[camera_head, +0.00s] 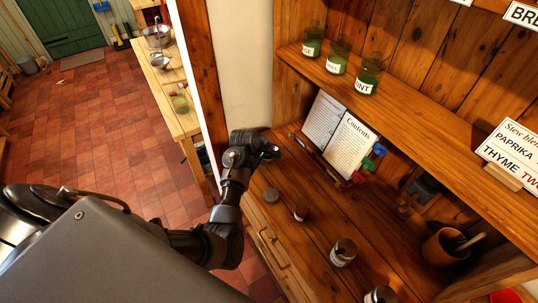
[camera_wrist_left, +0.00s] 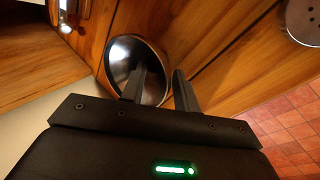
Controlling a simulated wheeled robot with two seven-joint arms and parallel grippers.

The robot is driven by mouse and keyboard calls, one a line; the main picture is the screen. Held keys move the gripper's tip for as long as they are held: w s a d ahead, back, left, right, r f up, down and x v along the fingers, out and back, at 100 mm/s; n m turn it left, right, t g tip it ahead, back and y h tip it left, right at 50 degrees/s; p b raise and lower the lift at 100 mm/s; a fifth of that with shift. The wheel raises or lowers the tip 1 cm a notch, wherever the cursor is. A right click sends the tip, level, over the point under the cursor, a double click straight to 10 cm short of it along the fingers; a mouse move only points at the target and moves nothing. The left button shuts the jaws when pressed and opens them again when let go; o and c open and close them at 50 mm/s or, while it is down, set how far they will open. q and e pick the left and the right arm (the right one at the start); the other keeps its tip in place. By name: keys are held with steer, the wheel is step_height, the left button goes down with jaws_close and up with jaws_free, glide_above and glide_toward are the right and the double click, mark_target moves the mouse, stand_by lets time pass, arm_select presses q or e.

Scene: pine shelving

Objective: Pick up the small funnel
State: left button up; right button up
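In the left wrist view a round, shiny metal bowl-shaped piece with a copper-coloured rim, which looks like the small funnel (camera_wrist_left: 122,48), stands mouth toward the camera on the wooden shelf. My left gripper (camera_wrist_left: 160,72) is open right at it. One finger reaches in front of the mouth, the other lies just outside the rim on the right. I cannot tell whether either finger touches it. In the head view my left gripper (camera_head: 270,151) is low over the left end of the shelf board and hides the funnel. My right gripper is not in view.
An open recipe book (camera_head: 340,135) stands behind the gripper. A brown pot (camera_head: 446,246) is at right. Green jars (camera_head: 369,75) line the upper shelf. A white post edge (camera_head: 197,90) is at left.

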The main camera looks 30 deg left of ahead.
arm_select(q)
steer(key=shift+f, duration=0.15)
jaws_close()
stand_by(0.5)
steer(key=shift+r+b, duration=0.3)
step_height(320, 180, up, 2)
steer(key=shift+w+b, duration=0.1)
steer(key=shift+b, duration=0.85)
steer(key=s+d+r+b, duration=0.2)
steer(key=s+r, duration=0.8)
steer(key=s, duration=0.4)
steer(key=shift+d+r, duration=0.25)
steer(key=shift+d, duration=0.15)
